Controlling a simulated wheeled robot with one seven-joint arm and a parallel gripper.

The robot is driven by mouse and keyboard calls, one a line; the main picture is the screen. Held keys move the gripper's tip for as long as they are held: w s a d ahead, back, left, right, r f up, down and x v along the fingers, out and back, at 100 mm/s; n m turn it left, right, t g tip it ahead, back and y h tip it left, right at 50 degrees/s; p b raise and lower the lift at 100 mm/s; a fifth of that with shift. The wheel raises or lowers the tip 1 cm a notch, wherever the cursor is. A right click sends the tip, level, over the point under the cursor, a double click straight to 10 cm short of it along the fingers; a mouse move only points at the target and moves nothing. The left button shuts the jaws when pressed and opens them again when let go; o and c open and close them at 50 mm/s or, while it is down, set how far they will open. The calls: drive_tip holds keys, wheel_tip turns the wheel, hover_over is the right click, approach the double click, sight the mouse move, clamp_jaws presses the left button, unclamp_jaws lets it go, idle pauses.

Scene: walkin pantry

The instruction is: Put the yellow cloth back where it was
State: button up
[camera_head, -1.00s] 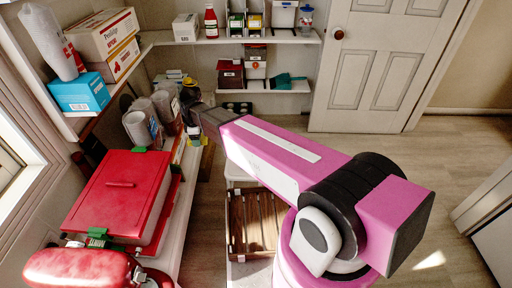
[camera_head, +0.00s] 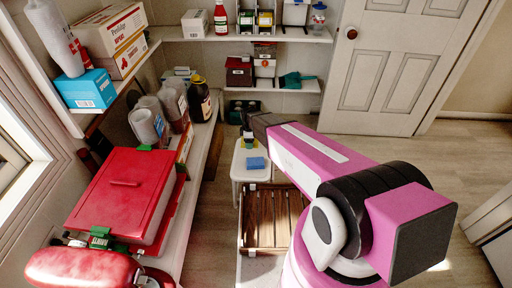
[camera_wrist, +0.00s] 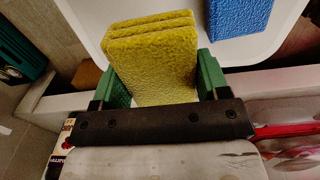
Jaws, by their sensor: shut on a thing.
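The yellow cloth (camera_wrist: 152,62) is a thick, folded, rough-textured pad standing between the green fingers of my gripper (camera_wrist: 162,82) in the wrist view. My gripper is shut on it.
A slatted wooden crate (camera_head: 262,246) is in front of the stand. The left counter holds a red box (camera_head: 122,196), clear jars (camera_head: 147,124) and a dark bottle (camera_head: 200,100). Back shelves hold a teal item (camera_head: 297,80) and boxes. The floor at right is open.

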sight(256, 141)
drive_tip(key=w+d+f, duration=0.2)
drive_tip(key=d, duration=0.1)
drive_tip(key=shift+w+f, duration=0.25)
drive_tip(key=shift+f, duration=2)
drive_tip(key=shift+f, duration=0.1)
drive_tip(key=o, duration=0.9)
wheel_tip(256, 141, up, 12)
drive_tip(key=shift+d+r, duration=0.1)
drive_tip(key=s+d+r+m, duration=0.6)
drive_tip(key=s+d+m, duration=0.2)
drive_tip(key=s+d, duration=0.1)
drive_tip(key=s+d+r+m, duration=0.6)
drive_tip(key=s+d+m, duration=0.3)
drive_tip(key=d, duration=0.1)
drive_tip(key=shift+s+r+m, duration=0.3)
drive_tip(key=shift+r, duration=0.05)
